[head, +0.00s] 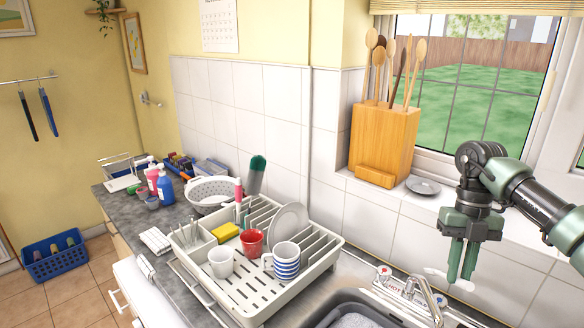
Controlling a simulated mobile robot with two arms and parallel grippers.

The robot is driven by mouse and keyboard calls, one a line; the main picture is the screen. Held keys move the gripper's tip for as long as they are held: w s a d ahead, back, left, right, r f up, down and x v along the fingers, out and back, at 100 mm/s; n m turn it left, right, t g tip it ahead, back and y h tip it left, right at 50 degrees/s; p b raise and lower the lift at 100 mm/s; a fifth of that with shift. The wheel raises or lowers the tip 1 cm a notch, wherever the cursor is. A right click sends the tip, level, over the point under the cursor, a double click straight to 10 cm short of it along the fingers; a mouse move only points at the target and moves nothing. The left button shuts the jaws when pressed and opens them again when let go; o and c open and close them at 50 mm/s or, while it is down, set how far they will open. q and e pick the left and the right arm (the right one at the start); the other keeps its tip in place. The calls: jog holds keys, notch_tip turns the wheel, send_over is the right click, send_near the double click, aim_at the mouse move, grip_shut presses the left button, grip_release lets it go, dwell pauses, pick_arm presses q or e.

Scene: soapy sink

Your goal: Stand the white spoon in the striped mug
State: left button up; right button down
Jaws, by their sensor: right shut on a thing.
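The striped mug (287,267), white with blue bands, stands upright in the front right part of the dish rack. My right gripper (462,276) points down at the right, above the sink's back edge and well to the right of the mug. It is shut on a small white thing (436,273), which looks like the white spoon. The spoon lies roughly level across the fingertips, and the fingers hide part of it. My left gripper is not in view.
The dish rack (246,307) also holds a red mug (251,243), a white mug (221,264), a plate (289,222) and a yellow sponge (225,232). The tap (420,290) rises between the rack and my gripper. The sink (350,306) is in front. A wooden utensil block (383,140) stands on the sill.

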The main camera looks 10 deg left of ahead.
jog(key=w+d+r+m+y, duration=0.3)
jog(key=w+m+y, duration=0.1)
jog(key=m, duration=0.6)
jog(key=shift+w+d+r+m, duration=0.15)
jog(key=shift+w+m, duration=0.05)
jog(key=shift+m, duration=0.2)
